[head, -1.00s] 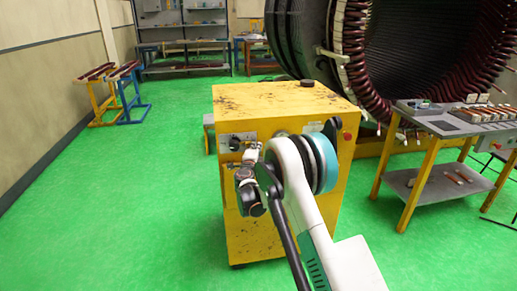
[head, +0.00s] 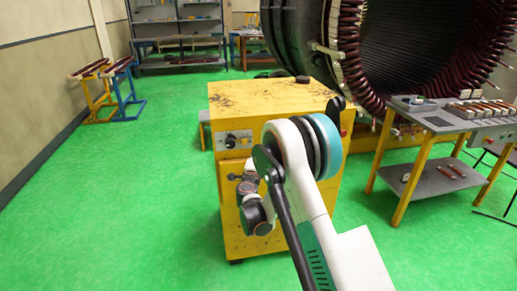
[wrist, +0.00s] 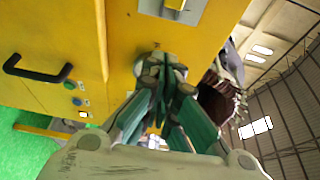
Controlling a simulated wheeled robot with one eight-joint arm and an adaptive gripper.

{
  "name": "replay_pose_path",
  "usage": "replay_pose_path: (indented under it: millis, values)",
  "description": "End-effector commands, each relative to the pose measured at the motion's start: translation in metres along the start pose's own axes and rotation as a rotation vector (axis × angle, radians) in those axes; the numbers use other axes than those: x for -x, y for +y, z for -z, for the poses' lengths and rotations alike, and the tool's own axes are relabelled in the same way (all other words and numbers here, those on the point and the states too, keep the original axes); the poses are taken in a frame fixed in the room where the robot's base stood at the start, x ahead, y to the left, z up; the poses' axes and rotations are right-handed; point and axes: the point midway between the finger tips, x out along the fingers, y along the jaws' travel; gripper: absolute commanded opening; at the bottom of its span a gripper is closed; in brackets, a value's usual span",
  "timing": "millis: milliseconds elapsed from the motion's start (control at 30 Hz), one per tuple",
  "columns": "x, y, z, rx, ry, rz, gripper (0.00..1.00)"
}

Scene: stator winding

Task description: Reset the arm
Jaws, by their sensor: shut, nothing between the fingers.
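My gripper (wrist: 167,85) shows in the wrist view with its green-padded fingers together and nothing between them. It is in front of the yellow cabinet (wrist: 85,30), whose face fills much of that view. I cannot tell the exact gap between fingertips and cabinet. In the head view my arm is bent, with its elbow raised in front of the cabinet (head: 265,97) and its wrist hanging lower at the cabinet's front. The fingertips are hard to make out there.
A knob panel (head: 233,140) is on the cabinet front; a black handle (wrist: 38,70) shows in the wrist view. A work table (head: 440,118) with parts stands right, before the large stator (head: 400,60). Blue and yellow stands (head: 105,90) are far left. Green floor at left is clear.

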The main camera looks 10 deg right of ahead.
Motion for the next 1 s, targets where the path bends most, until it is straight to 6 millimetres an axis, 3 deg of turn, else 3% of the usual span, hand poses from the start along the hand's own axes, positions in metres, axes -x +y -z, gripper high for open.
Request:
replay_pose_path:
  millis: [467, 567, 667, 767, 1000]
  values:
    - [0.009, 0.0, 0.001, 0.001, 0.001, 0.0, 0.0]
    - [0.009, -0.01, -0.001, 0.013, -0.012, 0.007, 0.0]
    - [0.012, -0.037, -0.004, 0.052, -0.047, 0.027, 0.0]
    - [0.019, -0.077, -0.01, 0.12, -0.107, 0.056, 0.0]
    - [0.054, -0.167, -0.024, 0.323, -0.274, 0.11, 0.0]
